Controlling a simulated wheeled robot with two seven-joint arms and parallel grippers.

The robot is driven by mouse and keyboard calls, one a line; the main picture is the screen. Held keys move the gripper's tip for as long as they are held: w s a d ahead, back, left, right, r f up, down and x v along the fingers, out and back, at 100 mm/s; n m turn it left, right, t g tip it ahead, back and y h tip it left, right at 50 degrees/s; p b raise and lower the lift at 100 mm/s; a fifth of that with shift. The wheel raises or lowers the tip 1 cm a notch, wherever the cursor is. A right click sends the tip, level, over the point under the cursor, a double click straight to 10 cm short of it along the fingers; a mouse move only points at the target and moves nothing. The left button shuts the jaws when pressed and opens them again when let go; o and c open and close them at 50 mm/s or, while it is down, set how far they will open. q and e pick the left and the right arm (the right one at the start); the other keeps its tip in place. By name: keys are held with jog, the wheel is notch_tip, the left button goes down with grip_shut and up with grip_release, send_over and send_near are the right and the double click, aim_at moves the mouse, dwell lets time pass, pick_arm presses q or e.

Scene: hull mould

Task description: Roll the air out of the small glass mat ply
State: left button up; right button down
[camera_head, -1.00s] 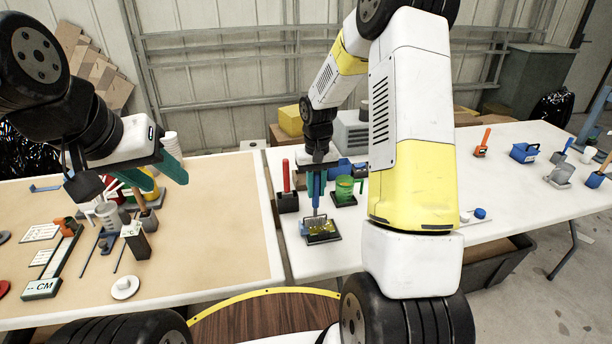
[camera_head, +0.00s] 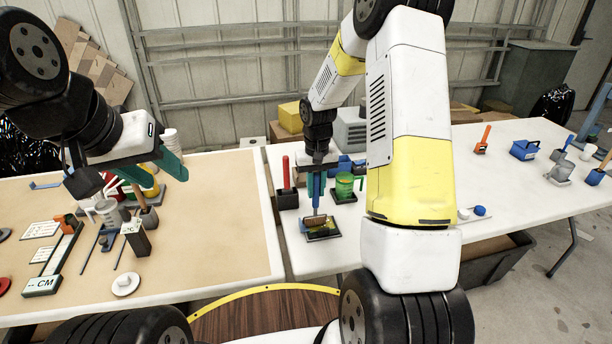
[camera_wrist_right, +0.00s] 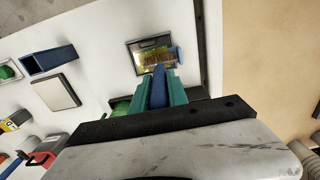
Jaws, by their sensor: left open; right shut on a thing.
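The small glass mat ply (camera_head: 327,233) lies yellowish in a shallow dark tray (camera_head: 336,236) near the front left of the white table. It also shows in the right wrist view (camera_wrist_right: 152,58). My right gripper (camera_head: 317,182) is shut on the blue handle (camera_wrist_right: 158,90) of a roller, held upright above the tray. The brown roller head (camera_head: 315,221) is over the ply and hides part of it; I cannot tell whether it touches. My left gripper (camera_head: 158,172) is open and empty above the tan table, away from the ply.
A black holder with a red-handled tool (camera_head: 286,174) stands left of the tray. A green tub (camera_head: 344,186) and blue items stand behind it. The tan table (camera_head: 215,220) holds a scale, cups and tools at left, with clear room at its right.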

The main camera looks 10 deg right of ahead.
jog(key=d, duration=0.6)
dwell(0.6)
jog(key=shift+w, duration=0.1)
